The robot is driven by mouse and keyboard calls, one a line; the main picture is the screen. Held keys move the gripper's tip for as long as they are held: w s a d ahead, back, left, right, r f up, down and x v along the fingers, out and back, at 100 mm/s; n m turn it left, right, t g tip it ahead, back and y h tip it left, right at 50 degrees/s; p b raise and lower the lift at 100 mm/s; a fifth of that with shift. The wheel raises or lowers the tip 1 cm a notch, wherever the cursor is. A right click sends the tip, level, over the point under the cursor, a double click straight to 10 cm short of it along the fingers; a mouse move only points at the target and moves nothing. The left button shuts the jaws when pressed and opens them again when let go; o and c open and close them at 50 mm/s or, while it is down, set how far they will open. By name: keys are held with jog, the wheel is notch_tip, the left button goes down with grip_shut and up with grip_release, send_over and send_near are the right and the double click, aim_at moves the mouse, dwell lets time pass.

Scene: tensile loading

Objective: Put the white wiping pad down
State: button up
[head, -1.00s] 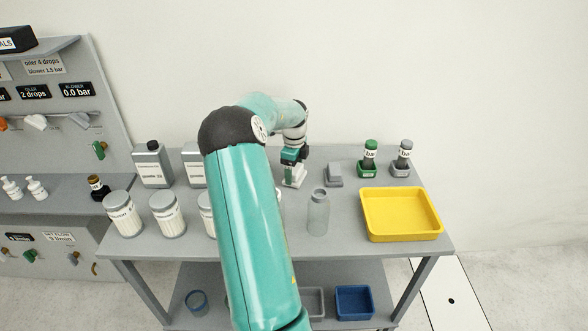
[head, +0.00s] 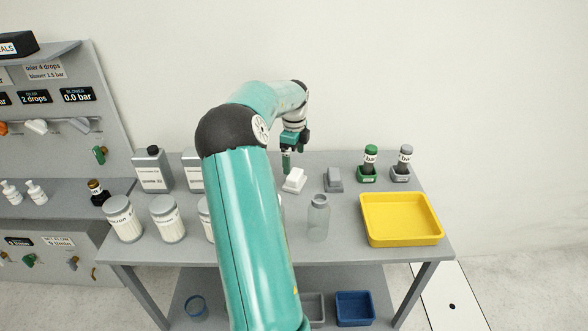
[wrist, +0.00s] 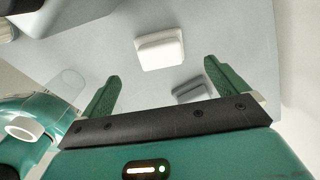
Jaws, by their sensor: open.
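The white wiping pad (head: 294,180) lies on the grey table top, left of a grey block. In the wrist view the pad (wrist: 160,50) shows between and beyond the two green fingers, apart from both. My gripper (head: 289,160) hangs above and just behind the pad in the head view. Its fingers (wrist: 160,82) are spread wide with nothing between them.
A grey block (head: 334,180) stands just right of the pad. A clear bottle (head: 318,218) is in front of it. A yellow tray (head: 402,240) and two bottles in holders, green (head: 370,163) and grey (head: 403,163), are to the right. Jars (head: 167,219) stand left.

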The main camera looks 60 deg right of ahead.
aim_at(292, 174)
jog(key=shift+r, duration=2.3)
jog(key=w+a+r+n+t, duration=0.1)
jog(key=w+a+r+n, duration=0.4)
jog(key=a, duration=0.6)
jog(key=w+a+r+n+t, duration=0.1)
jog(key=w+a+r+n, duration=0.1)
jog(key=a+n, duration=0.6)
jog(key=w+a+r+n+t, duration=0.1)
jog(key=w+a+r+n, duration=0.25)
jog(key=a, duration=0.95)
jog(key=s+a+n+t, duration=0.1)
jog(key=s+a+n, duration=0.4)
jog(key=a+n, duration=0.4)
jog(key=s+a+f+n+t, duration=0.1)
jog(key=s+a+n, duration=0.5)
jog(key=a, duration=1)
jog(key=n, duration=0.3)
jog(key=shift+s+a+f+t, duration=0.2)
jog(key=shift+a+f+t, duration=0.1)
jog(key=shift+a, duration=0.1)
jog(key=shift+n, duration=0.25)
jog(key=shift+c, duration=0.2)
